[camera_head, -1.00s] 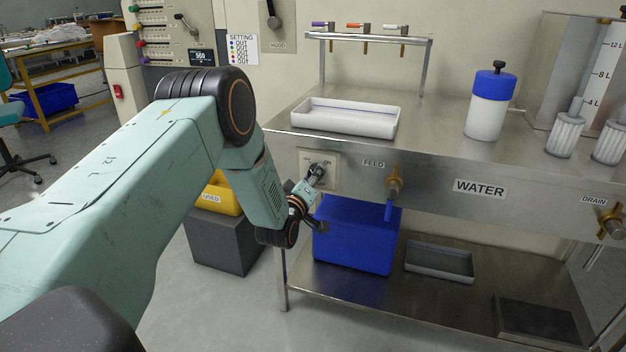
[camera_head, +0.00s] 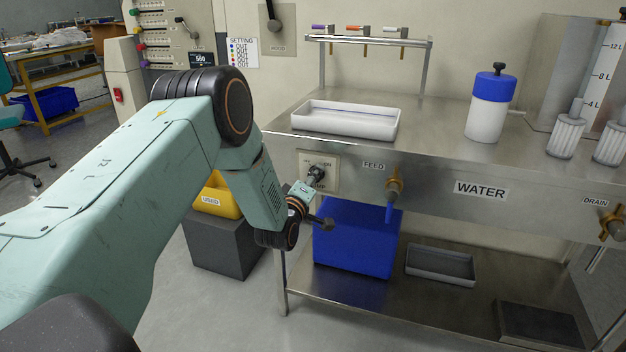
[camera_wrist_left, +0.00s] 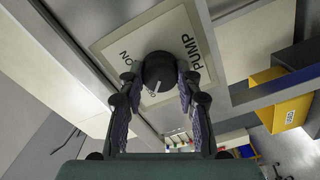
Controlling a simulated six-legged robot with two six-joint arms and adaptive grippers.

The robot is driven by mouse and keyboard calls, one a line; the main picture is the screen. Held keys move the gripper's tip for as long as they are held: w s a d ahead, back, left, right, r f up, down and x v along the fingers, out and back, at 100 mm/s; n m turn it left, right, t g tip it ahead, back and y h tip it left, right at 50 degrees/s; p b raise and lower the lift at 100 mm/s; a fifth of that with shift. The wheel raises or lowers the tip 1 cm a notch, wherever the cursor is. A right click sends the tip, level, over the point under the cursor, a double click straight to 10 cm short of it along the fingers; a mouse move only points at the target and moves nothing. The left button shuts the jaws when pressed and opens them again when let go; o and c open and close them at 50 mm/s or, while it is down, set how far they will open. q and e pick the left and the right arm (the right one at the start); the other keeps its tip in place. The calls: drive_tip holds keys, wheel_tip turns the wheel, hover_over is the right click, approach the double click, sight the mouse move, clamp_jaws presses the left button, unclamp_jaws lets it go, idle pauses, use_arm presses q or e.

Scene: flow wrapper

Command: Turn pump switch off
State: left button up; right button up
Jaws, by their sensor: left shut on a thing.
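The pump switch is a round black knob (camera_wrist_left: 160,72) on a cream plate (camera_head: 331,184) at the left end of the steel bench front. In the left wrist view the plate (camera_wrist_left: 118,46) shows PUMP to the right of the knob and ON to its left. My left gripper (camera_head: 315,177) is at the knob. In the left wrist view its two fingers (camera_wrist_left: 160,84) are shut on opposite sides of the knob. A small pale mark shows by the knob's lower side; I cannot read it clearly. My right gripper is out of view.
A white tray (camera_head: 345,121) lies on the bench above. A yellow container (camera_head: 219,198) stands on a dark box (camera_head: 225,246) left of the bench.

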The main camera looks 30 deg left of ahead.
use_arm(q)
drive_tip(key=o, duration=1.2)
drive_tip(key=shift+c, duration=0.2)
drive_tip(key=shift+s, duration=0.1)
drive_tip(key=v, duration=1.1)
drive_tip(key=shift+s, duration=0.4)
drive_tip(key=shift+f, duration=0.1)
drive_tip(key=s+d+f+m+g+h+p, duration=0.1)
drive_tip(key=s+d+f+m+g+h, duration=0.1)
drive_tip(key=s+d+f+m+g, duration=0.35)
drive_tip(key=s+d+f+m+g+h+p, duration=0.1)
drive_tip(key=s+d+f+m+g+h, duration=0.15)
drive_tip(key=s+f, duration=0.45)
drive_tip(key=s+d+m+g+p, duration=0.3)
drive_tip(key=s+d+g+p, duration=0.1)
drive_tip(key=s, duration=0.8)
drive_tip(key=s+d+m+g+p, duration=0.3)
drive_tip(key=s+m+g, duration=0.1)
drive_tip(key=s, duration=0.9)
drive_tip(key=shift+d+g+p, duration=0.35)
drive_tip(key=shift+d+g, duration=0.05)
drive_tip(key=shift+g, duration=0.3)
